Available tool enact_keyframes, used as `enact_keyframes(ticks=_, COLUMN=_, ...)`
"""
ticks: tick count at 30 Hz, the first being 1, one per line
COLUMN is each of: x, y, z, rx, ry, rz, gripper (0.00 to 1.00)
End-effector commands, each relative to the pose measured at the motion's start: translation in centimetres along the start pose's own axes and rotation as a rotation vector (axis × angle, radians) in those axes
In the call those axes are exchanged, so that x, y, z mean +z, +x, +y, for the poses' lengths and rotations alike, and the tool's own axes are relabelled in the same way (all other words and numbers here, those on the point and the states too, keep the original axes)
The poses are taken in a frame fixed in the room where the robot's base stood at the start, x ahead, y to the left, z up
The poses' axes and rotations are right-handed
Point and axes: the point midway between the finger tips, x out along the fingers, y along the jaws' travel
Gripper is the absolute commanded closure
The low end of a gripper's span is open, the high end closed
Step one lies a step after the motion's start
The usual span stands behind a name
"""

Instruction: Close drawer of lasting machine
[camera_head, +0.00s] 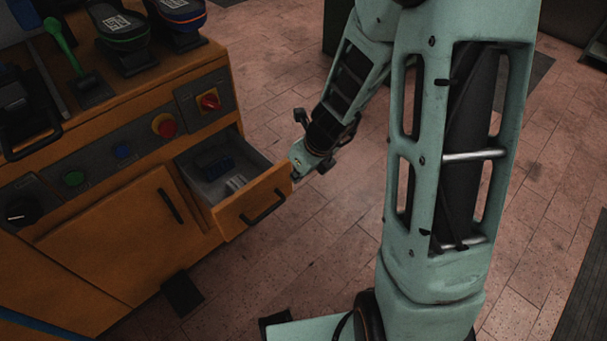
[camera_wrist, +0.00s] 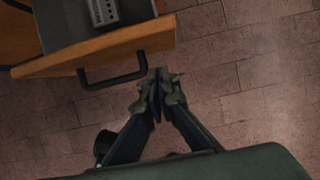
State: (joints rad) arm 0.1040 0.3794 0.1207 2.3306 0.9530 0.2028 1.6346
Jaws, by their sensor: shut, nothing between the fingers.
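The lasting machine (camera_head: 110,215) is an orange cabinet at the left of the head view. Its drawer (camera_head: 252,201) stands pulled out, with an orange front and a dark bar handle (camera_head: 264,207). A dark blue item and a light item lie inside the drawer. In the wrist view the drawer front (camera_wrist: 100,50) is at the upper left, with its handle (camera_wrist: 112,78) below it. My gripper (camera_wrist: 158,75) is shut and empty, with its fingertips close to the right end of the handle. I cannot tell whether they touch it. In the head view my wrist hides the fingers.
A red knob (camera_head: 209,102), a red button (camera_head: 164,125) and a green lever (camera_head: 62,45) are on the machine. A lower door (camera_head: 120,235) is left of the drawer. Tiled floor (camera_head: 340,225) is free to the drawer's right. A dark foot (camera_head: 182,294) stands below.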

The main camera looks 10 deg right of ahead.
Motion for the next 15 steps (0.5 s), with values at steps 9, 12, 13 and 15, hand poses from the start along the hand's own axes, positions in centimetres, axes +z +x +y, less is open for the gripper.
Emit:
enact_keyframes(ticks=9, x=3.3, y=0.7, z=0.0, rx=-0.002, ry=-0.003, rz=-0.002, gripper=1.0)
enact_keyframes(ticks=12, x=3.5, y=0.8, z=-0.1, rx=-0.003, ry=-0.003, rz=-0.003, gripper=1.0)
enact_keyframes(ticks=13, x=3.5, y=0.8, z=-0.1, rx=-0.003, ry=-0.003, rz=-0.003, gripper=1.0)
enact_keyframes(ticks=15, x=3.5, y=0.9, z=-0.1, rx=-0.003, ry=-0.003, rz=-0.003, gripper=1.0)
